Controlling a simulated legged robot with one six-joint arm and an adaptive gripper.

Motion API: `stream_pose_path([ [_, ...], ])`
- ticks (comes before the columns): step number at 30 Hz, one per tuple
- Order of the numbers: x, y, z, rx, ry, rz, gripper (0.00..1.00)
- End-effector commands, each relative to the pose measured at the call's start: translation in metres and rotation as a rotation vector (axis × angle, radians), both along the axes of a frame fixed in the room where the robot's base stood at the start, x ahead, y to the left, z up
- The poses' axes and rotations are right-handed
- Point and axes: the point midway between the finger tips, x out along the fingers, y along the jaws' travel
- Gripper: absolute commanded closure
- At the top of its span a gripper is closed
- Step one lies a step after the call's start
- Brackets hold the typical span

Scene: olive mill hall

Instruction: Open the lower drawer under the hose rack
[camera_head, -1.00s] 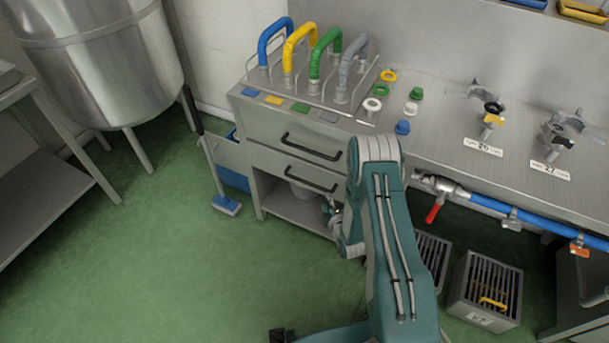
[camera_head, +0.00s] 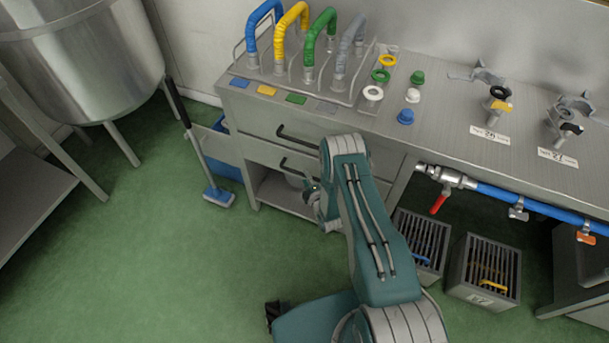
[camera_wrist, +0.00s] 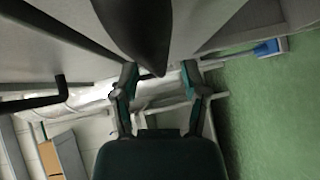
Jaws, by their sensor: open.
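The hose rack (camera_head: 312,88), with blue, yellow, green and grey hoses, stands on the metal bench. Two drawers lie under it, both apparently shut. The upper drawer (camera_head: 262,118) has a black bar handle. The lower drawer (camera_head: 262,153) has a black handle (camera_head: 298,169), its right end hidden by my arm. My gripper (camera_head: 313,190) is just below and right of that handle, partly behind my arm. In the wrist view my gripper (camera_wrist: 160,72) has its fingers apart. A dark, blurred shape hangs between and above the fingertips; I cannot tell whether they touch it.
An open shelf (camera_head: 280,193) is below the drawers. A blue-headed brush (camera_head: 218,196) leans at the left, near a steel tank (camera_head: 85,65). Slatted crates (camera_head: 485,268) stand under the bench at right, below a blue pipe (camera_head: 545,208). Green floor at left is clear.

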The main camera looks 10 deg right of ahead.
Motion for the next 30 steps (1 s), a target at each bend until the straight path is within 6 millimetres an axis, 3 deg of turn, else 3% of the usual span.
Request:
stream_pose_path([
  [6, 0.017, 0.002, -0.003, 0.001, 0.001, -0.002, 0.43],
  [14, 0.019, 0.002, -0.003, 0.001, 0.001, -0.002, 0.43],
  [18, 0.018, 0.003, -0.003, 0.001, 0.001, -0.002, 1.00],
  [30, 0.016, 0.005, -0.004, 0.000, 0.006, 0.001, 1.00],
])
